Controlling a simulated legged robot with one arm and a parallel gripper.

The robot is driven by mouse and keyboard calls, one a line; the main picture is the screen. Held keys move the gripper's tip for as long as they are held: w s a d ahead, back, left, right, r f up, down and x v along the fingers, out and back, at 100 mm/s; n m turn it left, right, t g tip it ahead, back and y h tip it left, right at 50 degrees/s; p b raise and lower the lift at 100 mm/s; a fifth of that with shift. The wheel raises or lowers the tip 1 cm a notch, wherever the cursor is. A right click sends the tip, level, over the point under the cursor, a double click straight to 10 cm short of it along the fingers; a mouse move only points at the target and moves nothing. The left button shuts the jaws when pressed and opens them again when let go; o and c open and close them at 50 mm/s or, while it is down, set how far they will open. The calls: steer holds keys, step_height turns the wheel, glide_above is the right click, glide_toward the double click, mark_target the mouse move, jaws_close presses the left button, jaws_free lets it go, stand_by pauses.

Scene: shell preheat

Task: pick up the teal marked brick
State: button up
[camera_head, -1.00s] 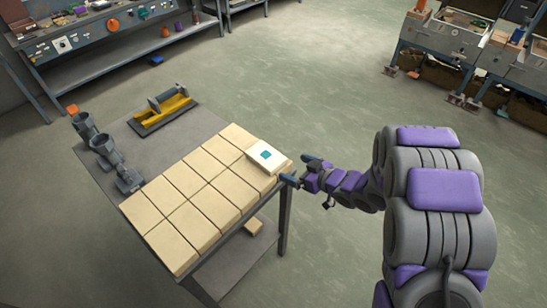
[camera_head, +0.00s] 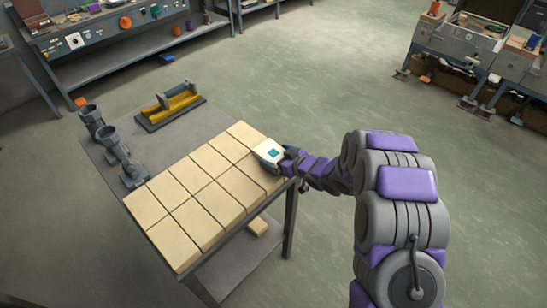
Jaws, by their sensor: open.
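The marked brick (camera_head: 267,150) is a pale block with a teal square on its top. It lies on top of the layer of tan bricks (camera_head: 189,217), at the far right corner of the table. My gripper (camera_head: 271,157) is at the brick's right end. Its fingers appear to reach along the brick's two sides, open. Whether they touch the brick cannot be told. My wrist hides the brick's right end.
The grey table (camera_head: 155,158) holds the tan bricks in rows. One loose brick (camera_head: 257,227) lies on the lower shelf. The floor right of the table is clear.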

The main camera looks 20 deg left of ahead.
steer(key=shift+w+a+f, duration=0.1)
steer(key=shift+a, duration=0.25)
steer(key=shift+c, duration=0.3)
steer(key=c, duration=0.8)
steer(key=shift+c, duration=0.2)
